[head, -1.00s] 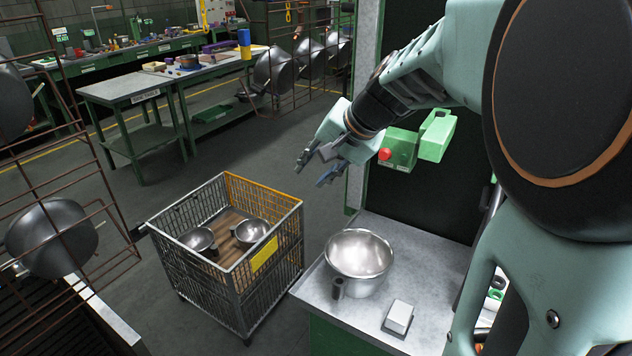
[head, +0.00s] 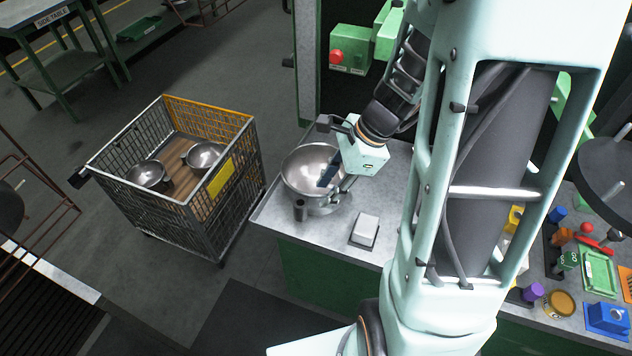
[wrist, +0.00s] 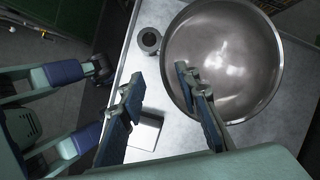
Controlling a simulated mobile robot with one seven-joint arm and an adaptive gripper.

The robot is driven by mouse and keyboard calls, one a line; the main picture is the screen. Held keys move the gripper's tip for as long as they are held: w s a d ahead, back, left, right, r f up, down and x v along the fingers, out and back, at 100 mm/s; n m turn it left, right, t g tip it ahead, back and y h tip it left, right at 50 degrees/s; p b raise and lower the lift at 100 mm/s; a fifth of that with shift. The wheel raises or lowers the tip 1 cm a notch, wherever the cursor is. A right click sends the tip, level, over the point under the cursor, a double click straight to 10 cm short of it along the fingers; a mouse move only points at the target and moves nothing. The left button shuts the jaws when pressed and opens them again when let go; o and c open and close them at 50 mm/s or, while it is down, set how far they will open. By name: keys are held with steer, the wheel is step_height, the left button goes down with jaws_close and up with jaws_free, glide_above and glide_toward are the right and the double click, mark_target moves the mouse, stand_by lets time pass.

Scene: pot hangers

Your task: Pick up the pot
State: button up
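A steel pot (head: 300,168) with a dark stub handle (head: 300,210) stands upright on the grey bench top. It also shows in the wrist view (wrist: 225,50), its handle at upper left of it. My gripper (head: 331,185) is over the pot's right side in the head view. In the wrist view my gripper (wrist: 158,80) is open and empty. One finger overlaps the pot's near inner wall and the other is outside the rim, over the bench. I cannot tell whether a finger touches the rim. Part of the pot is hidden behind the gripper.
A small white block (head: 365,229) sits on the bench (head: 340,249) near the pot. A wire crate (head: 232,206) with two more pots (head: 205,155) stands on the floor at left. A green box with a red button (head: 347,50) is behind the bench.

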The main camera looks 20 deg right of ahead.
mark_target(325, 193)
steer(key=shift+w+d+b+x, duration=0.1)
steer(key=shift+d+x, duration=0.05)
steer(key=shift+x, duration=0.75)
steer(key=shift+w+d+b+x, duration=0.1)
steer(key=shift+d+b+x, duration=0.1)
steer(key=shift+x, duration=0.65)
steer(key=shift+w+d+b+x, duration=0.1)
steer(key=shift+w+d+x, duration=0.05)
steer(key=shift+x, duration=0.75)
steer(key=shift+f, duration=0.15)
jaws_close()
